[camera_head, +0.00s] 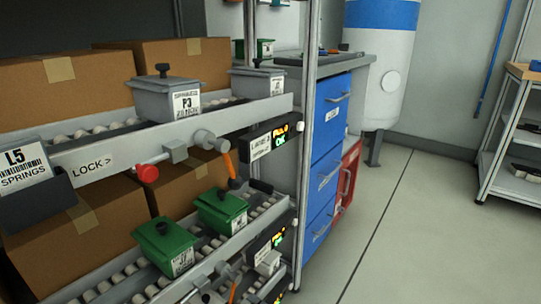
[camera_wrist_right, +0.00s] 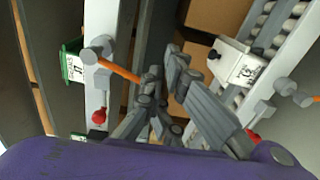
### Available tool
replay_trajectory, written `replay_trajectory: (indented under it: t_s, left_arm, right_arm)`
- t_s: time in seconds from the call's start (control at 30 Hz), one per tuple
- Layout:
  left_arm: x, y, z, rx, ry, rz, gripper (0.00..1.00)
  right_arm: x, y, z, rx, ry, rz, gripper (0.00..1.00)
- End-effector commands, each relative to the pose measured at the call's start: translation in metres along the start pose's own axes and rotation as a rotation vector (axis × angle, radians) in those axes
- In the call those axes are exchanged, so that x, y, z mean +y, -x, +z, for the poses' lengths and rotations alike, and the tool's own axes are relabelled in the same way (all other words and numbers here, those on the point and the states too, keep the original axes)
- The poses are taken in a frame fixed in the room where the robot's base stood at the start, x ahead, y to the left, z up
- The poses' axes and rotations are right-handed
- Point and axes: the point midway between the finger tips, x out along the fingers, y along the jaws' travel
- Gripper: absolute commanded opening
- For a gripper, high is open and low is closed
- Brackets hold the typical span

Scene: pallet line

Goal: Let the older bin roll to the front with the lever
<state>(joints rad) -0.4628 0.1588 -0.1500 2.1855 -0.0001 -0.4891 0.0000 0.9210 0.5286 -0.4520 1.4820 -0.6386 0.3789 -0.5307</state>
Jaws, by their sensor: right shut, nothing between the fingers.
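In the head view, a grey lidded bin (camera_head: 165,97) labelled P3 sits on the upper roller lane, with a second grey bin (camera_head: 258,82) further right on it. The second bin's label is too small to read. Below the lane rail hangs a lever with an orange handle (camera_head: 229,158); a red knob (camera_head: 147,173) is to its left, under a LOCK label (camera_head: 92,164). In the right wrist view my right gripper (camera_wrist_right: 163,65) is shut and empty, with an orange lever (camera_wrist_right: 122,71) just left of its fingers and a grey bin (camera_wrist_right: 237,62) to the right. My left gripper is not visible.
Two green bins, one nearer (camera_head: 163,246) and one further (camera_head: 221,211), sit on the lower lane. Cardboard boxes (camera_head: 80,222) stand behind the rails. A rack post (camera_head: 307,110) rises beside a blue drawer cabinet (camera_head: 327,160). The floor (camera_head: 415,230) to the right is clear.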

Motion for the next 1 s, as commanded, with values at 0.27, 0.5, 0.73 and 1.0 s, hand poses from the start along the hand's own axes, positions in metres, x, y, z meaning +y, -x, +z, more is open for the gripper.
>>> replay_trajectory:
  t_s: [0.27,0.5,0.73,1.0]
  left_arm:
    - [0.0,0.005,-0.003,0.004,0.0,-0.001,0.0]
    - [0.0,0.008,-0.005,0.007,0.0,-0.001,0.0]
    - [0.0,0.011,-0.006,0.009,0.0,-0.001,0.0]
    - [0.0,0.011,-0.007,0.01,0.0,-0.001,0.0]
  right_arm:
    - [0.002,0.022,0.003,0.0,0.001,0.001,0.0]
    - [0.001,0.042,0.007,0.0,0.001,0.001,0.0]
    - [0.001,0.059,0.009,-0.001,0.0,0.002,0.0]
    - [0.001,0.063,0.009,0.001,0.0,0.003,0.0]
